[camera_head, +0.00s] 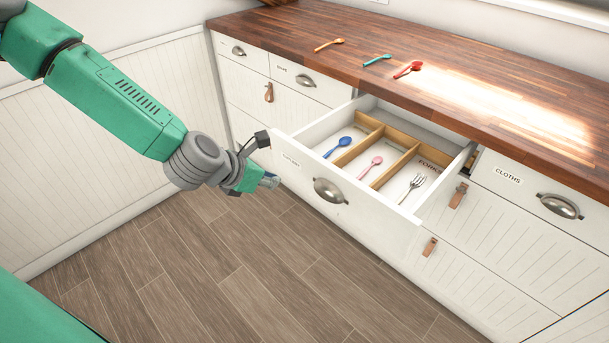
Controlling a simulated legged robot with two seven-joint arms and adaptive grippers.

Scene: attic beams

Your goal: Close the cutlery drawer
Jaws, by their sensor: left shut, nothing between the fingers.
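The cutlery drawer (356,198) is pulled well out of the white cabinet. Its front carries a metal cup handle (329,190) and a small label at its left end. Inside are wooden dividers (396,165), a blue spoon (338,147), a pink spoon (370,167) and a silver fork (411,187), each in its own compartment. My left gripper (270,181) is shut and empty. It shows just left of the drawer front's left end, and I cannot tell whether it touches. My right gripper is not in view.
On the wooden countertop (270,27) lie an orange spoon (329,45), a teal spoon (377,60) and a red spoon (408,70). A closed drawer labelled CLOTHS (533,183) is on the right. The plank floor (230,270) before the cabinet is clear.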

